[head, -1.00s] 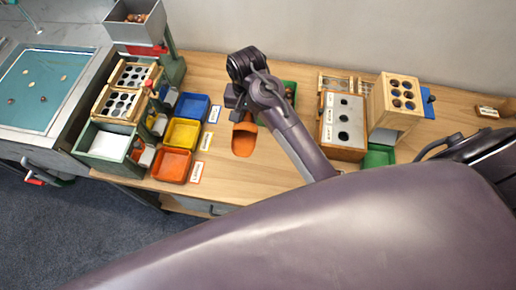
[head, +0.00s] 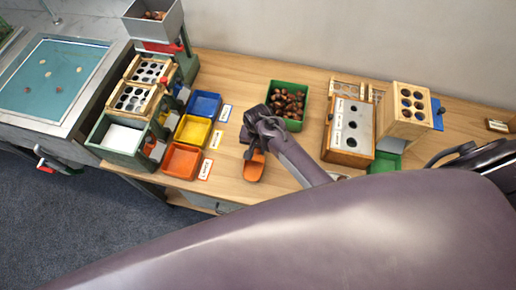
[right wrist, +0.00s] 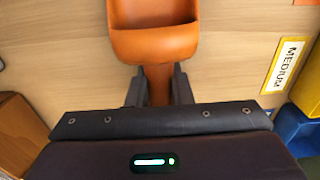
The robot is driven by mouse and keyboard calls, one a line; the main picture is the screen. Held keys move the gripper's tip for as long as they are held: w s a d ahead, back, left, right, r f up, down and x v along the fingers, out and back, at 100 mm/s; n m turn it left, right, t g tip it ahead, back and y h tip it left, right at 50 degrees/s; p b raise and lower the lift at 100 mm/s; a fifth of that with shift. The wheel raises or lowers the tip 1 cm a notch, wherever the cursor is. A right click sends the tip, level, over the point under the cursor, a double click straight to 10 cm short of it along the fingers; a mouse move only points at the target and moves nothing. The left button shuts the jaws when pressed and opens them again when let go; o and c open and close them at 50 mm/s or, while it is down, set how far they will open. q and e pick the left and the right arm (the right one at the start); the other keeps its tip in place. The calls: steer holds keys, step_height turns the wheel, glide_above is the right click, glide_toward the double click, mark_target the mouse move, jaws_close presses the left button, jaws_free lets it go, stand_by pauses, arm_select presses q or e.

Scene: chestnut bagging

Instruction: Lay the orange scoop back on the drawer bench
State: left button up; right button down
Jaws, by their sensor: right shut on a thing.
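The orange scoop (head: 254,168) is at the wooden drawer bench (head: 232,182), to the right of the orange tray. My right gripper (head: 252,148) is shut on its handle. In the right wrist view the scoop's bowl (right wrist: 155,38) points away from my right gripper (right wrist: 157,88), with the handle between the two fingers. Bare wood lies under and around the bowl. I cannot tell whether the scoop touches the bench. My left gripper is not in view.
A green tray of chestnuts (head: 275,90) stands behind the scoop. Blue (head: 205,103), yellow (head: 193,130) and orange (head: 182,160) trays with labels stand to the left. A wooden box with holes (head: 348,128) stands right. Bare wood surrounds the scoop.

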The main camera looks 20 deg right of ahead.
steer(key=shift+f, duration=0.65)
steer(key=c, duration=1.3)
jaws_free()
steer(key=shift+f, duration=0.1)
steer(key=shift+r, duration=0.2)
step_height(320, 180, up, 12)
steer(key=shift+f, duration=0.1)
